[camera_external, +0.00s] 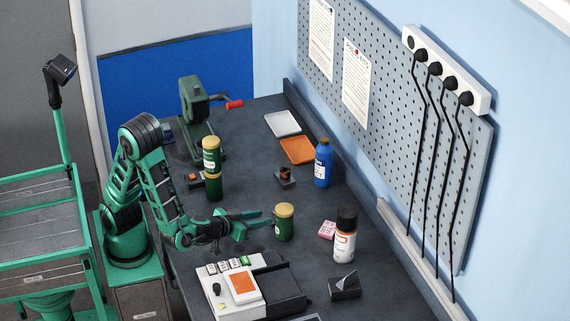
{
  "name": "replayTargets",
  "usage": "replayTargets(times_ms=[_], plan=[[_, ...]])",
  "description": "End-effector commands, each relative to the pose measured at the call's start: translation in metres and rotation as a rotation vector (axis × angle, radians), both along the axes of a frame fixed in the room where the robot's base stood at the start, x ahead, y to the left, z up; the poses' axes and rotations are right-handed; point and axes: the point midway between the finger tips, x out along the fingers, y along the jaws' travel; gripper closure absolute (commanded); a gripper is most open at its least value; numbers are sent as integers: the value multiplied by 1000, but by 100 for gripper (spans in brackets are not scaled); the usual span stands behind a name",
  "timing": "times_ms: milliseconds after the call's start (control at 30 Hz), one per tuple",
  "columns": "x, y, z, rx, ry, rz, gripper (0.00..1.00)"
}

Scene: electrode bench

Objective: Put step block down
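My gripper (256,220) is over the near middle of the dark bench, its green fingers pointing right towards a green can with a yellow lid (284,224). It is too small in this view to tell whether the fingers are apart or closed on something. I cannot make out a step block for certain; if one is between the fingers, they hide it. A small dark block with a copper-coloured piece (286,176) sits on the bench beyond the gripper. I cannot tell whether that is the step block.
A white and black device (232,286) stands in front of the gripper. Orange (297,150) and white (283,123) trays lie farther back.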

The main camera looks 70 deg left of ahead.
Motion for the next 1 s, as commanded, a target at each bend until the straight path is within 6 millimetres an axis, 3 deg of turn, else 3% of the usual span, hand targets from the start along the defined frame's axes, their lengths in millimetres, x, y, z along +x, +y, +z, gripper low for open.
replayTargets(times_ms=[333,467,1000], plan=[[0,0,1,-1,0,0,70],[1,0,12,-4,-3,1,70],[1,1,132,-9,-4,3,70]])
